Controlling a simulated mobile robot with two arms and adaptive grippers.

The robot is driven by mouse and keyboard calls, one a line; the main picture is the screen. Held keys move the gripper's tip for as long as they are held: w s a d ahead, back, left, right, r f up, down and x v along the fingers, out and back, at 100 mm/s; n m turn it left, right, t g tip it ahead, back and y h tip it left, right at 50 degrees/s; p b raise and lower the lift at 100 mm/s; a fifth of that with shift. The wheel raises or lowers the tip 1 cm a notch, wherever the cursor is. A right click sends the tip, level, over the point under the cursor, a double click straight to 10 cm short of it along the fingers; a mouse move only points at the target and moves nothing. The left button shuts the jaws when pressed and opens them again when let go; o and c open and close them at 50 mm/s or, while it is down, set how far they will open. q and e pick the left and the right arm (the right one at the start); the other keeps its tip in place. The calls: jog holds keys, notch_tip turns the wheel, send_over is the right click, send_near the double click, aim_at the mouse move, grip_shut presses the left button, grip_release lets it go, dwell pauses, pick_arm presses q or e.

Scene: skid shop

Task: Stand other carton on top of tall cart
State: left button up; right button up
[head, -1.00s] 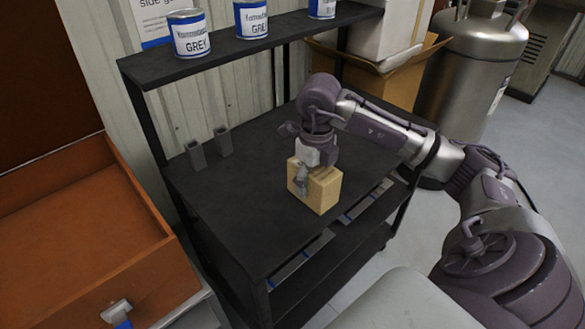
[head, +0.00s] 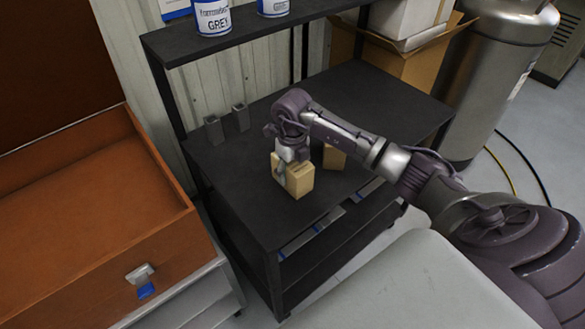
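The tall cart is a black shelved cart with a wide flat top surface (head: 375,92). One tan carton (head: 299,181) is at my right gripper (head: 282,170), over the front-left part of that surface. The gripper's fingers reach down onto this carton and appear closed on it. I cannot tell whether its underside touches the cart. The other tan carton (head: 335,158) stands on the cart just behind and to the right, partly hidden by my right arm. My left gripper is not in view.
Two grey upright holders (head: 214,130) stand at the cart's back left. A raised shelf (head: 270,37) carries paint cans. An orange open drawer (head: 80,210) is at left. A cardboard box (head: 400,62) and metal tank (head: 490,75) stand at right.

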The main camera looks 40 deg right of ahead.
jog(key=o, duration=1.7)
jog(key=shift+f, duration=0.1)
notch_tip(320, 180, up, 12)
jog(key=b, duration=0.3)
